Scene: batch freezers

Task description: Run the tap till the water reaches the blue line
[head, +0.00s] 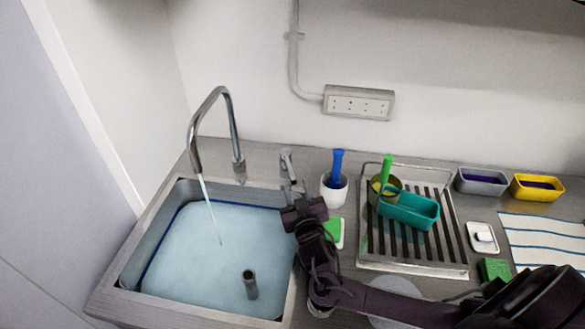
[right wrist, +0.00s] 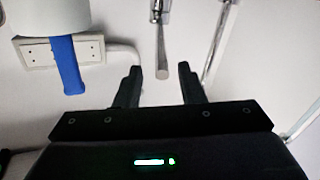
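The curved steel tap (head: 213,100) runs a thin stream into the steel sink (head: 105,300). Pale blue water (head: 190,260) fills much of the basin. The dark blue line (head: 168,225) shows along the back and left walls, with the water surface at or very close below it; I cannot tell a gap. The tap lever (head: 287,163) stands behind the sink's right corner. My right gripper (head: 295,195) is just in front of it. In the right wrist view the lever (right wrist: 161,55) stands between the open, spread fingers (right wrist: 158,85), touching neither visibly. My left gripper is out of view.
A standpipe (head: 250,283) rises from the water. Right of the lever are a white cup (head: 333,195) with a blue brush (head: 338,165) and a drainer (head: 415,262) holding a teal tub (head: 415,210). Grey (head: 482,181) and yellow (head: 537,187) tubs stand farther right.

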